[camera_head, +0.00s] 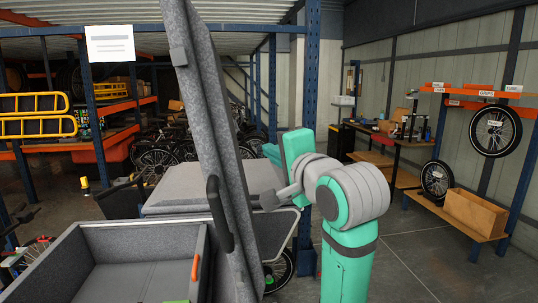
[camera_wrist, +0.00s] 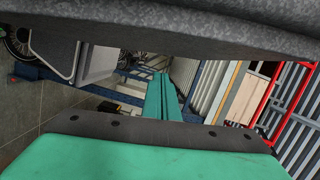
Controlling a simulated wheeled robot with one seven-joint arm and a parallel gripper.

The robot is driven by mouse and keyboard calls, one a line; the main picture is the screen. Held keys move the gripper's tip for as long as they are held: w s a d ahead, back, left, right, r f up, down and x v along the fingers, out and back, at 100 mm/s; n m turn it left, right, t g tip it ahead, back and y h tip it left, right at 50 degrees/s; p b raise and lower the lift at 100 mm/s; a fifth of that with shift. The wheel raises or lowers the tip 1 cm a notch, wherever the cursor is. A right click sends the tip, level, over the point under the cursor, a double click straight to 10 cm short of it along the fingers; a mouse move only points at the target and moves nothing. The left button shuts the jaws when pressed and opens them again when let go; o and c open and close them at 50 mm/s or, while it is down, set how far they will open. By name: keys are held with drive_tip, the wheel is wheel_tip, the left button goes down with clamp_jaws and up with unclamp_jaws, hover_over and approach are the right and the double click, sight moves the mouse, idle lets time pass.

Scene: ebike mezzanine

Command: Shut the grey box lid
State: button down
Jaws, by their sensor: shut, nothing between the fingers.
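The grey box (camera_head: 90,240) is at the lower left of the head view, with its open inside showing. Its grey speckled lid (camera_head: 215,130) stands raised, nearly upright and slightly tilted, along the box's right side. A dark handle (camera_head: 219,212) is on the lid's lower part. My teal and grey arm is just right of the lid. In the wrist view my gripper (camera_wrist: 163,92) is shut and empty. A grey speckled surface, which looks like the lid (camera_wrist: 190,35), spans the top of that view close to the gripper. I cannot tell whether they touch.
An orange handle (camera_head: 195,267) and a bit of green show at the box. Another grey box (camera_head: 190,183) stands behind the lid. A blue post (camera_head: 308,120) rises behind my arm. Shelves with a cardboard box (camera_head: 474,212) and wheels line the right wall. The floor at right is clear.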

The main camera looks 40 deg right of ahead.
sight(226, 151)
drive_tip(key=w+a, duration=0.1)
drive_tip(key=w, duration=0.6)
drive_tip(key=shift+w+a+f, duration=0.3)
drive_tip(key=shift+w+f, duration=0.1)
drive_tip(key=shift+f, duration=0.05)
drive_tip(key=shift+w, duration=0.1)
